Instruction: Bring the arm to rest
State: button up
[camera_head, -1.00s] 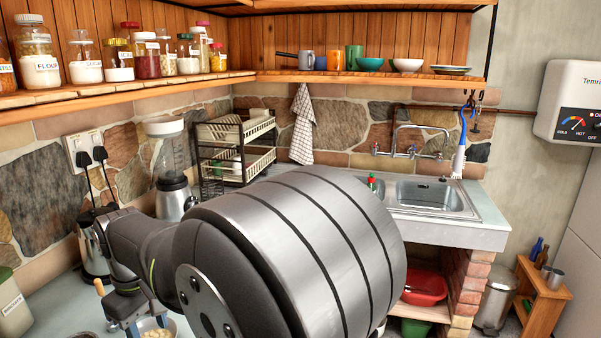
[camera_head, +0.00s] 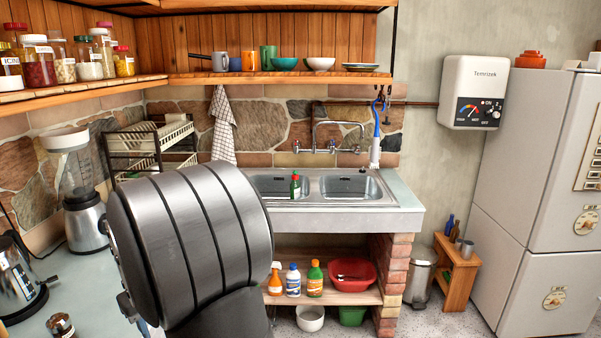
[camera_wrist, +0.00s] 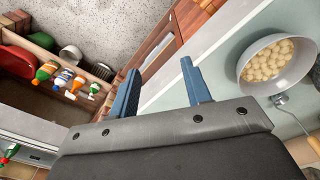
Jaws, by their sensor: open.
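My gripper (camera_wrist: 160,68) shows in the wrist view with its two blue fingers spread apart and nothing between them. It is above the edge of the counter (camera_wrist: 215,62). A bowl (camera_wrist: 287,83) of pale round pieces stands on the counter to the right of the fingers, apart from them. In the head view my large grey arm link fills the lower middle, and my gripper is hidden.
The sink (camera_head: 345,186) has a green bottle (camera_head: 295,187) at its front. A blender (camera_head: 82,195) and kettle (camera_head: 18,280) stand on the left counter. Below the sink, a shelf (camera_head: 353,297) holds several bottles and a red basin (camera_head: 354,273). The fridge (camera_head: 535,170) stands right.

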jog(key=w+d+f+m, duration=0.3)
jog(key=w+d+f, duration=0.1)
jog(key=d, duration=0.4)
jog(key=w+d+f+m, duration=0.3)
jog(key=w+d, duration=0.3)
jog(key=d, duration=0.3)
jog(key=w+d+f+m+t, duration=0.1)
jog(key=w+d+f+m, duration=0.2)
jog(key=w+d+f, duration=0.3)
jog(key=d, duration=0.2)
jog(key=shift+d+h, duration=0.3)
jog(key=shift+d, duration=0.05)
